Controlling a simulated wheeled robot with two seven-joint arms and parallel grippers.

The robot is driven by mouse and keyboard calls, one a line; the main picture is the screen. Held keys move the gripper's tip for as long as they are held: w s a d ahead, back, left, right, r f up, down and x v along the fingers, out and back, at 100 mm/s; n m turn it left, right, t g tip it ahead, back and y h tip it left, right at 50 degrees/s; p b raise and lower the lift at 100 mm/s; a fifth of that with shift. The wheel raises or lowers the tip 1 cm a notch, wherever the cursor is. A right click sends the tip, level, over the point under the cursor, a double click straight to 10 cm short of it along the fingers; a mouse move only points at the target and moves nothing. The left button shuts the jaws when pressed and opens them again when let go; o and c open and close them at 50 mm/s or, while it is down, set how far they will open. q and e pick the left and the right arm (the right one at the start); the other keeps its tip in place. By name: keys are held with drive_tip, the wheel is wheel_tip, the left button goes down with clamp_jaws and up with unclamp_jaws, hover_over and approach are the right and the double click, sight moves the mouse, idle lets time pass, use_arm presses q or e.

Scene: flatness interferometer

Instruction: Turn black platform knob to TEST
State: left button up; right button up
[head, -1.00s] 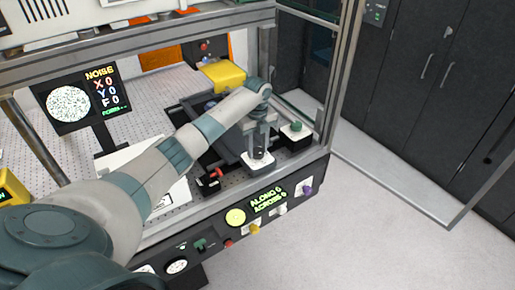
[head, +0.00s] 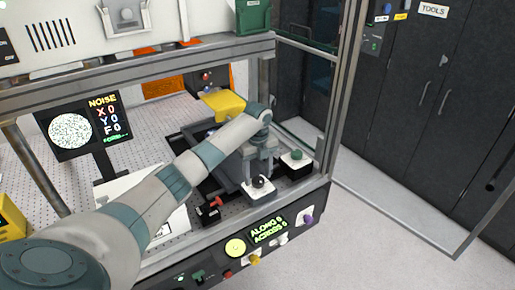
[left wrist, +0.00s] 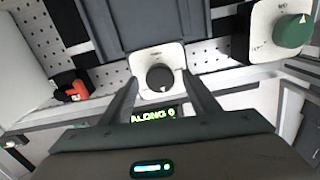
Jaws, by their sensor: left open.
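The black platform knob (head: 258,182) sits on a white plate at the front edge of the perforated platform. In the left wrist view the knob (left wrist: 160,77) is round, with a small white mark at its lower side; the plate's lettering is too small to read. My left gripper (head: 259,169) is just above the knob, pointing down. In the left wrist view its two fingers (left wrist: 160,88) are open, one on each side of the knob, with gaps visible. I cannot tell how far the tips are above the plate. My right gripper is not in view.
A green knob (head: 297,155) on a similar plate stands close to the right. A red-and-black fitting (head: 210,209) is to the left. The front panel below has an ALONG/ACROSS display (head: 268,230) and several small knobs. A metal frame post (head: 335,110) rises at right.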

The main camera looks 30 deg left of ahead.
use_arm(q)
wheel_tip(320, 180, up, 7)
drive_tip(key=b, duration=0.3)
wheel_tip(320, 180, up, 8)
drive_tip(key=f, duration=0.1)
hover_over(258, 179)
drive_tip(key=shift+a+r+b, duration=0.1)
drive_tip(key=shift+r+b, duration=0.25)
drive_tip(key=shift+r, duration=0.8)
drive_tip(key=shift+s, duration=0.1)
